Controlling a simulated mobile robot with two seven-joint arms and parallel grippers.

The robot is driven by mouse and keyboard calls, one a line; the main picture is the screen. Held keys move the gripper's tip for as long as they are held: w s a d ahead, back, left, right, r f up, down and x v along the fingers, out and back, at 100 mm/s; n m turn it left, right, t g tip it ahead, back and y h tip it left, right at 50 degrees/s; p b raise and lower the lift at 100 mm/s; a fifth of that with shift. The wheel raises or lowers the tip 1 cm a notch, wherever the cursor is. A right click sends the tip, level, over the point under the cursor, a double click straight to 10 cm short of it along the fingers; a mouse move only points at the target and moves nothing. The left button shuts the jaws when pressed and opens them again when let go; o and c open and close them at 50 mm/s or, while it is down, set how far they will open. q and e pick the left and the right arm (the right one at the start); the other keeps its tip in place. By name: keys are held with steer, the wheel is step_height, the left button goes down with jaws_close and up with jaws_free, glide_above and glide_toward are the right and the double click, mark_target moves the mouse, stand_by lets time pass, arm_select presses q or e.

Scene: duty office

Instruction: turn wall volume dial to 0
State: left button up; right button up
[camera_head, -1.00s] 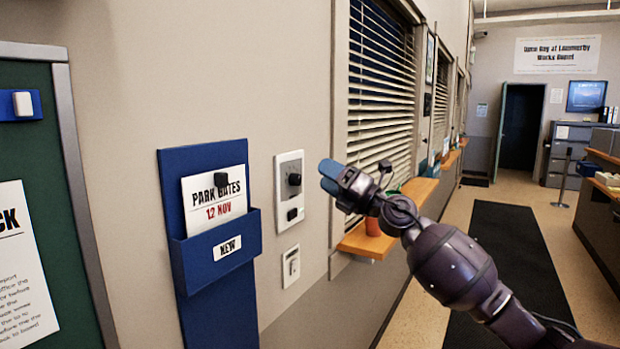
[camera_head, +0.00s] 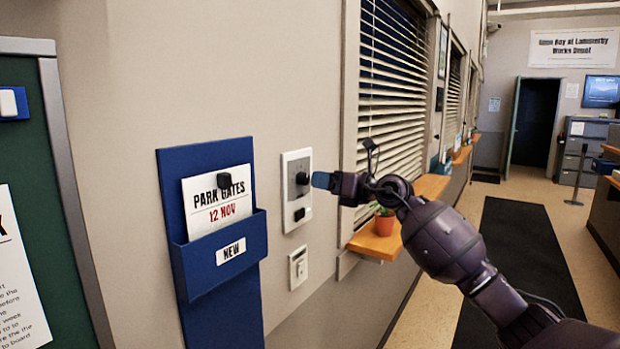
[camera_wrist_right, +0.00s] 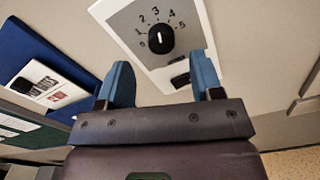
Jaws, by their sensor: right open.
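The volume dial is a black knob (camera_head: 302,178) on a pale wall plate (camera_head: 290,215). In the right wrist view the knob (camera_wrist_right: 160,38) shows with numbers around its upper side; its white mark points up, around the 3. My right gripper (camera_head: 320,181) is just right of the knob in the head view, its blue fingertips pointing at the wall. In the right wrist view the gripper (camera_wrist_right: 163,78) is open and empty, with the knob ahead between the fingers and apart from them. My left gripper is not in view.
A blue paper holder (camera_head: 210,240) hangs to the left. A wooden sill (camera_head: 378,243) with a potted plant (camera_head: 384,222) juts out under the blinds on the right.

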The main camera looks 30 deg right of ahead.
mark_target(307, 178)
steer(key=shift+x, duration=2.5)
steer(key=c, duration=0.9)
